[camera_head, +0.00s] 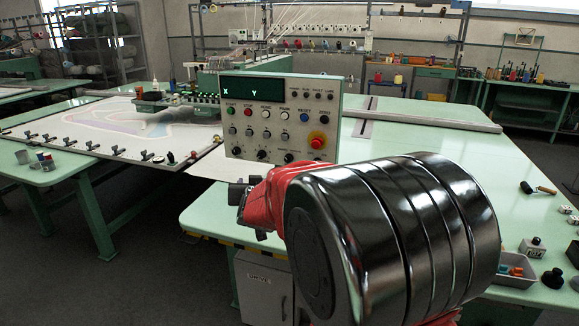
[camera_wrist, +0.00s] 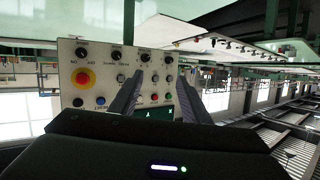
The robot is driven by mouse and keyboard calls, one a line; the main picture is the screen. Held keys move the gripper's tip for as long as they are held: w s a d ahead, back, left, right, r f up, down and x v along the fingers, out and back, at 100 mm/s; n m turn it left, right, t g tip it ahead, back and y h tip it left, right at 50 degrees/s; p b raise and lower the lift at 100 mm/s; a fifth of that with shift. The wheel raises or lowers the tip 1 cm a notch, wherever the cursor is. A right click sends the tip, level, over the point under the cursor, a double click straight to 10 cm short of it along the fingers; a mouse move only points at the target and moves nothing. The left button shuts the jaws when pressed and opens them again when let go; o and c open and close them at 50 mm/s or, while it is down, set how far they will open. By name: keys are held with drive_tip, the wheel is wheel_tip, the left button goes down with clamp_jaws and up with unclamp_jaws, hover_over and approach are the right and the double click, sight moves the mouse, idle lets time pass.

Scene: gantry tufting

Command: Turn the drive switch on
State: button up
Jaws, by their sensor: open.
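The control panel (camera_head: 280,118) stands on the green table, with a lit X/Y display, coloured buttons, a row of black knobs and a red stop button on yellow. Its labels are too small for me to tell which control is the drive switch. My gripper (camera_head: 238,193) is in front of the panel's lower left, partly hidden by my arm. In the wrist view the panel (camera_wrist: 68,58) appears upside down. My gripper (camera_wrist: 162,78) is open there, its two black fingers apart and pointing at the panel. No held object shows between them. The fingers hide some controls.
A grey cabinet (camera_head: 265,287) with a DRIVE label sits below the table edge. The tufting frame (camera_head: 100,128) with clamps lies at the left. A grey tray (camera_head: 510,270) and a dark-handled tool (camera_head: 538,188) lie on the right table. The table's middle right is clear.

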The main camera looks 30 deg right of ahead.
drive_tip(key=d+f+m+g+h, duration=0.1)
drive_tip(key=d+f+m+h, duration=0.1)
drive_tip(key=d, duration=0.7)
drive_tip(key=d+f+m+g+h, duration=0.1)
drive_tip(key=d+f+h, duration=0.3)
drive_tip(key=d, duration=0.6)
drive_tip(key=w+m+h, duration=0.1)
drive_tip(key=h, duration=0.1)
drive_tip(key=shift+f+m+h, duration=0.3)
drive_tip(key=shift+f, duration=0.1)
drive_tip(key=shift+d, duration=0.15)
drive_tip(key=x, duration=1.3)
drive_tip(key=shift+w+d, duration=0.15)
drive_tip(key=shift+d, duration=0.15)
drive_tip(key=shift+c, duration=0.4)
drive_tip(key=c, duration=0.9)
